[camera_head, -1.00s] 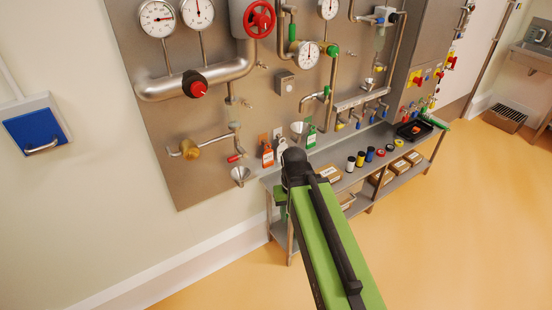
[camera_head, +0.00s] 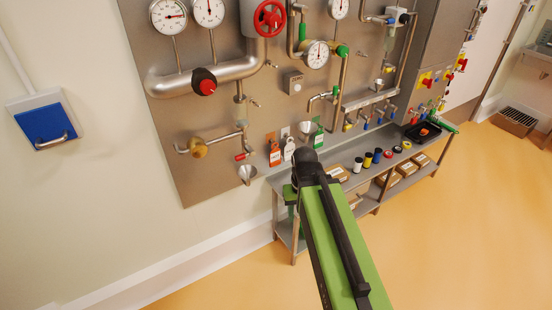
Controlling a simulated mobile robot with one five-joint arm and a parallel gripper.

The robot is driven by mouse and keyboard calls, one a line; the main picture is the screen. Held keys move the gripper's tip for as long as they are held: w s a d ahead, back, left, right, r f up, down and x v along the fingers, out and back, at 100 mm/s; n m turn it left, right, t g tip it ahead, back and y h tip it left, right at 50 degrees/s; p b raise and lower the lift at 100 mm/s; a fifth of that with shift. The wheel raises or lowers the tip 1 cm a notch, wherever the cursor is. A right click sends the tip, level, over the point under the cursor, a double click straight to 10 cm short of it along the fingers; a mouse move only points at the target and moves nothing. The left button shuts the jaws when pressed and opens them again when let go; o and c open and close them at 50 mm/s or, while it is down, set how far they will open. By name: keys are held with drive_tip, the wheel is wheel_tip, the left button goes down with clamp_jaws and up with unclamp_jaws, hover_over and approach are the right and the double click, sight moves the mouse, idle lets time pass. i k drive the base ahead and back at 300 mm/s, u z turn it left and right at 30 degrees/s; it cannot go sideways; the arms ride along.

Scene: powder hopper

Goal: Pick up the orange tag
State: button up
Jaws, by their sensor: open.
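The orange tag (camera_head: 275,154) hangs on the steel wall panel, just above the back left end of the bench. A white tag (camera_head: 289,149) hangs right beside it, and a green tag (camera_head: 318,136) hangs further right. My green and black arm reaches up from the bottom of the picture, its dark joint just right of and below the orange tag. The orange tag is in clear view and nothing holds it. My gripper does not show; the arm hides what lies behind its dark joint.
The steel bench (camera_head: 345,172) runs right along the panel, with several small jars and a black tray (camera_head: 422,132) on top. Boxes lie on its lower shelf. A small funnel (camera_head: 247,174) and brass valve (camera_head: 197,148) stick out left of the tags. The orange floor (camera_head: 450,230) is clear.

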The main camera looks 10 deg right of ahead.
sight(275, 155)
drive_tip(key=u, duration=0.3)
drive_tip(key=k, duration=0.55)
drive_tip(key=u, duration=0.85)
drive_tip(key=k, duration=0.9)
drive_tip(key=u, duration=0.85)
drive_tip(key=i, duration=1.25)
drive_tip(key=z, duration=0.85)
drive_tip(key=i, duration=1.25)
drive_tip(key=z, duration=0.75)
drive_tip(key=k, duration=0.9)
drive_tip(key=z, duration=0.15)
drive_tip(key=i, duration=0.95)
drive_tip(key=u, duration=0.05)
